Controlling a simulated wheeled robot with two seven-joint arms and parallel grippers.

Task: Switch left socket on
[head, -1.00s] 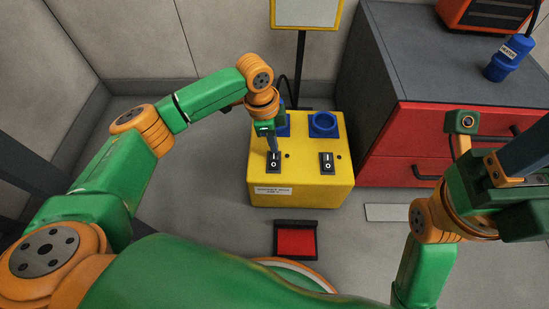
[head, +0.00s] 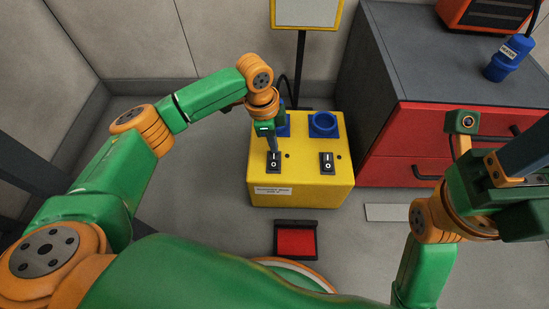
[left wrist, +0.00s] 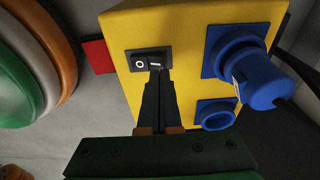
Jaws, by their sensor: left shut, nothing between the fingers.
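The yellow socket box (head: 310,185) stands on the floor with two blue sockets on top. The left rocker switch (head: 273,164) is black with I and O marks. It also shows in the left wrist view (left wrist: 140,63). My left gripper (head: 273,148) points down at the I end of this switch, shut and empty. In the left wrist view its fingertips (left wrist: 156,72) are at the I end, touching or very close. The left socket (head: 284,130) is partly hidden by my left gripper; a blue plug (left wrist: 258,82) sits in it. My right gripper's fingers are not visible.
The right rocker switch (head: 327,163) and the empty right socket (head: 324,124) are beside the left ones. A red-and-grey cabinet (head: 440,140) stands right of the box, with a labelled blue plug (head: 508,58) on top. A red pedal (head: 296,241) lies on the floor in front.

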